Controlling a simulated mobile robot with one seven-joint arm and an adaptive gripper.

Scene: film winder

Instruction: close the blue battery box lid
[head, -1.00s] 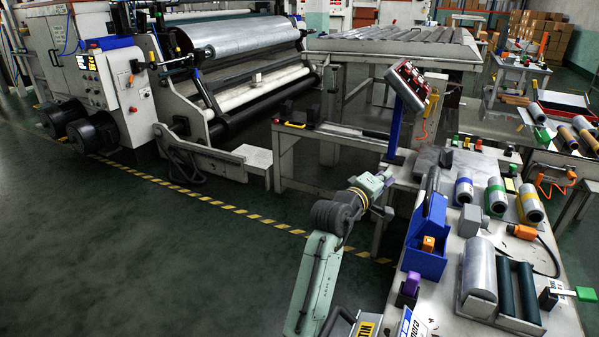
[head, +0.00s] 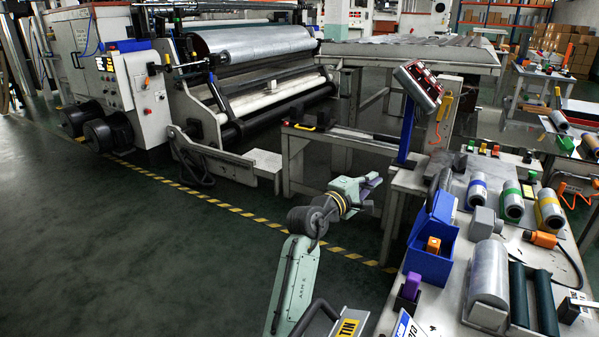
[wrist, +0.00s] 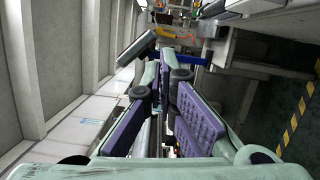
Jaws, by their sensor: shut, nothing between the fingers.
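The blue battery box (head: 428,266) stands on the worktable at the right of the head view. Its blue lid (head: 441,212) stands up, open, at the far side of the box. An orange block (head: 433,245) shows in the box opening. My gripper (head: 374,183) is to the left of the box, off the table's left edge and apart from the lid. In the wrist view my gripper's purple-padded fingers (wrist: 165,75) are shut with nothing seen between them. I cannot make out the box in the wrist view.
A purple block in a dark holder (head: 409,288) stands in front of the box. A grey roller stand (head: 484,312) and several wrapped rolls are to its right. A red control panel (head: 420,87) on a blue post rises behind.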

